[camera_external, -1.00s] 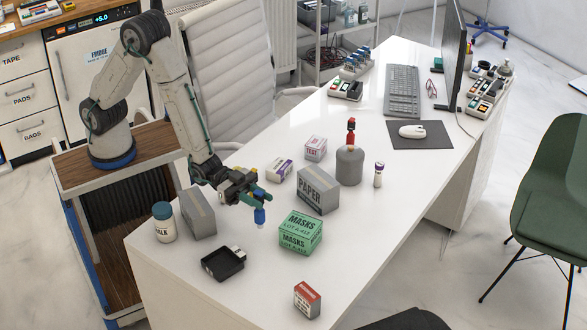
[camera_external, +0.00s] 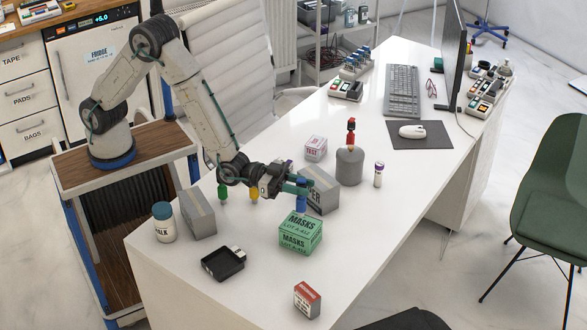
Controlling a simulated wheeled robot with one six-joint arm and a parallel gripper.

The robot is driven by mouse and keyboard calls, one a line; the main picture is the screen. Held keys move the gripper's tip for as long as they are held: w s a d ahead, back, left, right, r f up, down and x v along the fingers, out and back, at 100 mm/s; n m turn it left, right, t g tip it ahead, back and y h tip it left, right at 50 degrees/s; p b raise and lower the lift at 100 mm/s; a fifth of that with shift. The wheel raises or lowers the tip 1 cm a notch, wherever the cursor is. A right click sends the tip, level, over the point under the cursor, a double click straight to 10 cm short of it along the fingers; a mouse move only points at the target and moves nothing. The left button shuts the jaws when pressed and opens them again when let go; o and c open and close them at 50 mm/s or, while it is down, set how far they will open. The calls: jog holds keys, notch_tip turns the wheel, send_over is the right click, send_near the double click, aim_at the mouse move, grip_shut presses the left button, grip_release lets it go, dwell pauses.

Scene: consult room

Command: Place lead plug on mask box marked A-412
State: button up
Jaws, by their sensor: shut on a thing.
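The mask box (camera_external: 300,236) is green, reads MASKS and LOT A-412, and sits on the white desk. My gripper (camera_external: 301,187) is shut on a blue lead plug (camera_external: 301,200), which hangs upright from the fingers. The plug's lower end appears at the back part of the box's top; I cannot tell whether it touches. A green plug-like piece (camera_external: 223,192) and a yellow one (camera_external: 254,195) show below my wrist. I cannot tell what supports them.
A grey PAPER box (camera_external: 322,198) stands close behind my gripper, partly hidden. A black tray (camera_external: 222,264), a grey box (camera_external: 198,216), a white jar (camera_external: 163,224) and a small red-topped box (camera_external: 307,300) surround the mask box.

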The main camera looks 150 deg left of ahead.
jog(key=shift+f, duration=1.5)
jog(key=shift+f, duration=0.1)
jog(key=o, duration=1)
jog(key=shift+c, duration=0.2)
jog(key=v, duration=1.2)
